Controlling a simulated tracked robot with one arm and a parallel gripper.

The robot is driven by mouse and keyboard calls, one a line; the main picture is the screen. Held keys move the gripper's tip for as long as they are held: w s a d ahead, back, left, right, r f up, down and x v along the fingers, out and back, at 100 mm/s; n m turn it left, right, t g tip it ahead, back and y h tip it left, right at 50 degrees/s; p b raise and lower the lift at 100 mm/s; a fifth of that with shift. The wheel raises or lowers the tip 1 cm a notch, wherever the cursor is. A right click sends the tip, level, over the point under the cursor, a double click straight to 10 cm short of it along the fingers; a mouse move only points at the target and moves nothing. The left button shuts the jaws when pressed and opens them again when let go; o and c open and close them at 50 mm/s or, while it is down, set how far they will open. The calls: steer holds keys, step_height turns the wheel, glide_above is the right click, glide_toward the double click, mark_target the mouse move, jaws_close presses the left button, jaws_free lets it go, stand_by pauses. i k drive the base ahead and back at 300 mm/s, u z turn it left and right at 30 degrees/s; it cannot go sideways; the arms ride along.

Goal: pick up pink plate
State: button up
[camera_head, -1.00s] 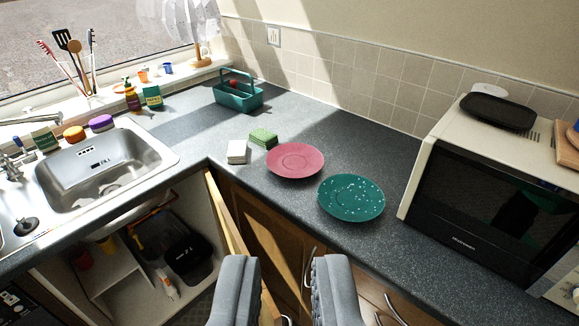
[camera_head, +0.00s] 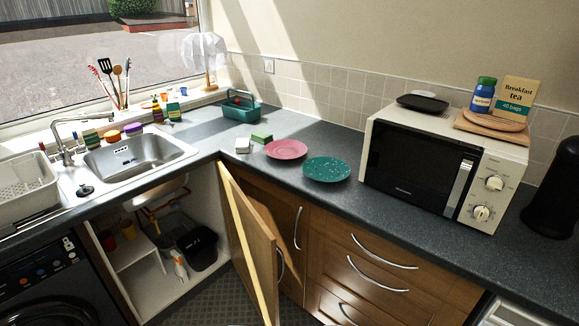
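The pink plate (camera_head: 286,149) lies flat on the dark grey worktop (camera_head: 350,198), near its front edge and right of the sink corner. A speckled green plate (camera_head: 326,169) lies just to its right and nearer to me. My gripper is not in the current view, so its state and its place relative to the plate do not show.
A cupboard door (camera_head: 249,240) stands open below the plate. A white block (camera_head: 243,145) and a green sponge (camera_head: 262,138) lie left of the plate. The microwave (camera_head: 420,165) stands to the right, the sink (camera_head: 135,155) to the left. A teal caddy (camera_head: 240,109) stands behind.

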mark_target(281, 150)
steer(key=u, duration=0.55)
steer(key=i, duration=2)
steer(key=z, duration=0.85)
steer(key=i, duration=0.55)
steer(key=z, duration=0.4)
